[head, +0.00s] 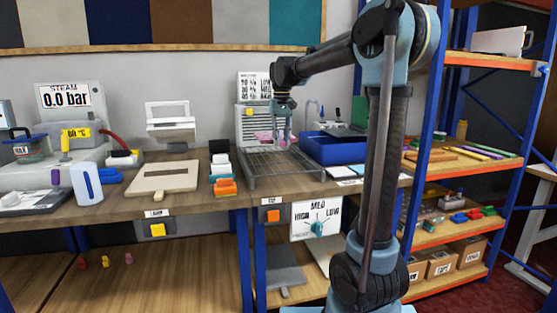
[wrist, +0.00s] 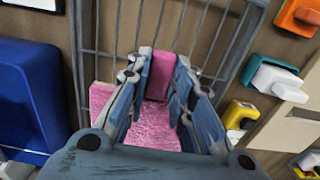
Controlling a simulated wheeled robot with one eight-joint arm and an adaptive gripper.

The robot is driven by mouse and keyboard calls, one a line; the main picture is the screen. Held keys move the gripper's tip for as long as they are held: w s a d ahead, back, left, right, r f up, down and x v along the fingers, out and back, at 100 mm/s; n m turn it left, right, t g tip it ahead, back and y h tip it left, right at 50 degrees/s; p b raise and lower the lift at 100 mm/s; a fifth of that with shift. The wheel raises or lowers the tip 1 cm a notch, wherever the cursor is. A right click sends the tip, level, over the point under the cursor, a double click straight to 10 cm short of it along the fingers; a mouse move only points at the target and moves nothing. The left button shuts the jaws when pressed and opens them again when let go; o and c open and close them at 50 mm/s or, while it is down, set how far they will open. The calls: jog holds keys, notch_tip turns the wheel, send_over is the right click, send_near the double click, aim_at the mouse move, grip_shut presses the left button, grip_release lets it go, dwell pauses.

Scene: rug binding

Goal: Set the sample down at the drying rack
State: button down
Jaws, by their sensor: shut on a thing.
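The drying rack (head: 262,183) is a grey wire rack on the bench; its bars also show in the wrist view (wrist: 85,70). My gripper (head: 282,138) is at the back part of the rack, pointing down. In the wrist view my gripper (wrist: 161,82) is shut on the pink sample (wrist: 161,68), which has an upright tab between the fingertips and a flat, textured pink part (wrist: 152,127) spreading behind the fingers. The sample also shows as a pink patch in the head view (head: 264,136). I cannot tell whether it touches the bars.
A blue tray (head: 335,152) stands close to the right of the rack. A panel with a yellow button (head: 250,112) stands behind. The rack's front bars look clear.

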aim_at(281, 164)
notch_tip(281, 164, down, 7)
jog(key=shift+f, duration=0.2)
dwell(0.3)
jog(key=c, duration=1.4)
grip_release()
notch_tip(281, 164, up, 12)
jog(key=shift+r, duration=0.1)
